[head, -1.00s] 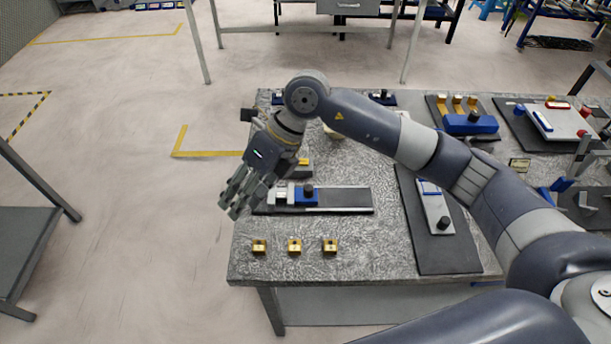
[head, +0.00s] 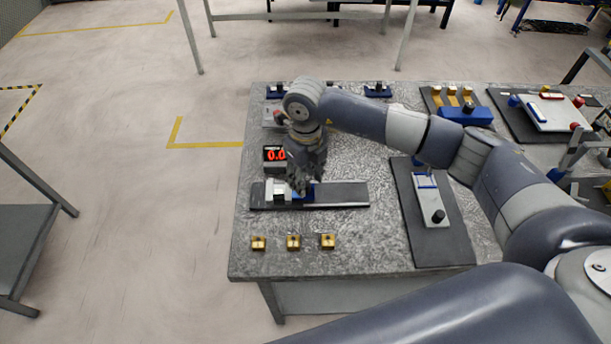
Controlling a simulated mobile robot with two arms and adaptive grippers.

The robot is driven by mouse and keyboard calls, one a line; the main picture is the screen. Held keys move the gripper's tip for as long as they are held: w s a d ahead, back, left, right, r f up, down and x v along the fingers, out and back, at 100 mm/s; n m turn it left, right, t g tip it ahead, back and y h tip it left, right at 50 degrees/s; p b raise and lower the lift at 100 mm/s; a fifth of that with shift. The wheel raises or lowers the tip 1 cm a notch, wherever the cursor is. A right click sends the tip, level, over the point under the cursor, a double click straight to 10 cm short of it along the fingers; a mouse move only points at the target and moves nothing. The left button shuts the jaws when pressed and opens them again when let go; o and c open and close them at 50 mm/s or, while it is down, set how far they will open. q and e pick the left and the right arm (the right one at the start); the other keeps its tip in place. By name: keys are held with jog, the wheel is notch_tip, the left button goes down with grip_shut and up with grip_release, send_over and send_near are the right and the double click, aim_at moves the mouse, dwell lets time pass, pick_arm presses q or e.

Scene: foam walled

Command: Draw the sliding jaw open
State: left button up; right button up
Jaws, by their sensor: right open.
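A small vise-like fixture lies on a dark base plate (head: 345,194) near the left end of the table. Its light grey fixed jaw (head: 276,191) is at the left. The blue sliding jaw (head: 311,194) is just right of it and is partly hidden by my gripper; the black knob seen on it earlier is hidden. My right gripper (head: 303,186) is open and points down over the sliding jaw. I cannot tell whether its fingers touch the jaw. My left gripper is not in view.
Several small brass blocks (head: 293,242) stand in front of the fixture. A display with red digits (head: 274,157) stands behind it. A second dark plate with a grey slide (head: 432,202) lies to the right. The table's left edge is close by.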

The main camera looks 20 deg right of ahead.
jog(key=shift+f, duration=0.85)
grip_shut()
jog(key=shift+s+d+b, duration=0.15)
jog(key=shift+d, duration=0.5)
jog(key=shift+s+d+b, duration=0.15)
jog(key=shift+d, duration=0.5)
jog(key=shift+s+d, duration=0.2)
jog(key=shift+d, duration=0.3)
grip_release()
jog(key=shift+a, duration=0.1)
jog(key=shift+r, duration=0.1)
